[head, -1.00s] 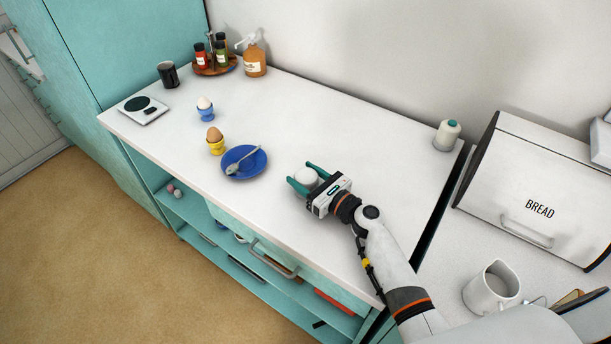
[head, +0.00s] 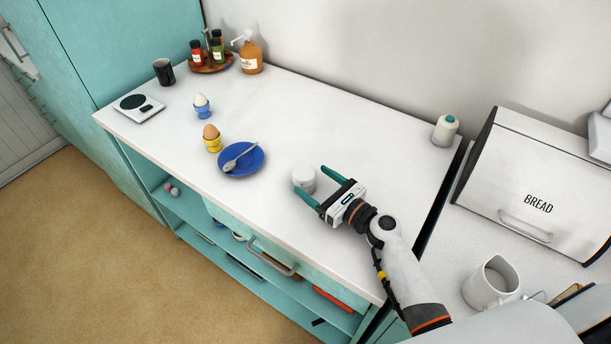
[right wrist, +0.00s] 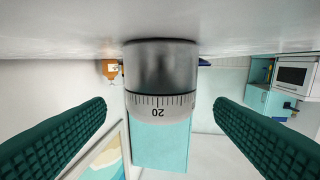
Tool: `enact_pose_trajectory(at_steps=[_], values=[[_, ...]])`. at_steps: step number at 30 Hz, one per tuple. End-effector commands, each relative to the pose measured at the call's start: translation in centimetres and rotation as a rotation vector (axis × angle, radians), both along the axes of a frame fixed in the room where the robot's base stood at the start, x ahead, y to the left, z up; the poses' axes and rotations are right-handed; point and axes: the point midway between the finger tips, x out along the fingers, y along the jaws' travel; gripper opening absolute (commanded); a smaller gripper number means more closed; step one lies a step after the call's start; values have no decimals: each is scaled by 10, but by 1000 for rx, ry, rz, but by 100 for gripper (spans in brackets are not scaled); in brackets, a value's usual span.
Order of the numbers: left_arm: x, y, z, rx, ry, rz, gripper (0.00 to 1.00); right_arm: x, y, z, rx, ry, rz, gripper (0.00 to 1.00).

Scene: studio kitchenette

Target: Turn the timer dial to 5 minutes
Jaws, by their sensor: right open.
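The timer (head: 303,179) is a short white and grey cylinder standing on the white counter. In the right wrist view the picture is upside down, and the timer (right wrist: 160,70) shows a plain grey body and a white band with tick marks. The number 20 on this dial band (right wrist: 160,104) faces my camera near the middle. My right gripper (head: 311,181) is open and empty. Its teal fingers point at the timer, one towards each side, with the timer mostly beyond the tips. My left gripper is not in view.
A blue plate (head: 256,166) with a spoon lies left of the timer. Two egg cups, yellow (head: 212,144) and blue (head: 202,110), stand farther left. A white bottle-like item (head: 445,131) stands at the back right. The counter behind the timer is clear.

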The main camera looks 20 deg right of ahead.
Motion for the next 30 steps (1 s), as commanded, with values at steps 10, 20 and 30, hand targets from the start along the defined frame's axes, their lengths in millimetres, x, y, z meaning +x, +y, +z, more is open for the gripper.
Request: enact_pose_trajectory(at_steps=[10,20,30], values=[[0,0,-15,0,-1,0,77,-56,-29,-2,0,1,1,77],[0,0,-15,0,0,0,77,-64,-34,0,0,0,2,77],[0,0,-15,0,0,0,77,-64,-33,1,0,0,2,77]])
